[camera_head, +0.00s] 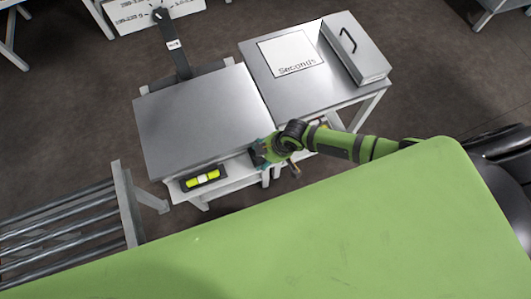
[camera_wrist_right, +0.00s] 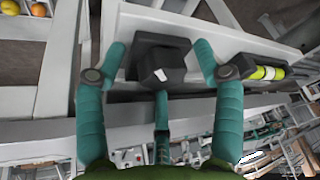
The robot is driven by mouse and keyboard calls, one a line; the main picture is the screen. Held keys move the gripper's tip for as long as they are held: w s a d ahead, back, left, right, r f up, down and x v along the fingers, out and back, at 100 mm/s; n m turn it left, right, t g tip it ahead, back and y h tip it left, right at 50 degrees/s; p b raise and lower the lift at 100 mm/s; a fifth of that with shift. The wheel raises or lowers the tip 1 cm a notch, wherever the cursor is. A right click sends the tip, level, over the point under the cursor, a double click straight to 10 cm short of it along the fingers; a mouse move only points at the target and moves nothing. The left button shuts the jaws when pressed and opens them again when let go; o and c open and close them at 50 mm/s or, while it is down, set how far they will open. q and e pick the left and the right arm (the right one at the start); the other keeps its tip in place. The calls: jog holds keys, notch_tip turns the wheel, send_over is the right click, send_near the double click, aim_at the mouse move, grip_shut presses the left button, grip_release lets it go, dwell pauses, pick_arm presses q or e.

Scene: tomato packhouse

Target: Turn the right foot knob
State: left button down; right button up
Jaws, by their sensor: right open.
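The right foot knob (camera_wrist_right: 160,52) is a black block-like knob with a paler pointer-like piece, under the white frame in the right wrist view. My right gripper (camera_wrist_right: 160,70) has its teal fingers spread, one on each side of the knob, with a third finger below it. I cannot tell whether any finger touches the knob. In the head view my right gripper (camera_head: 259,152) is at the front right corner of the steel-topped scale (camera_head: 200,115) and hides the knob. My left gripper is not in view.
A yellow-green bubble level (camera_head: 203,178) sits at the scale's front edge; it also shows in the right wrist view (camera_wrist_right: 266,73). A table (camera_head: 262,70) with a "Seconds" sign (camera_head: 290,53) and a steel box (camera_head: 357,52) stands close right. A roller conveyor (camera_head: 60,232) is at left.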

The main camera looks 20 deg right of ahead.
jog(key=shift+w+r, duration=0.1)
jog(key=shift+r, duration=0.05)
jog(key=v, duration=0.7)
jog(key=shift+s+d+r, duration=0.2)
jog(key=shift+s+r, duration=0.05)
jog(key=shift+r, duration=0.05)
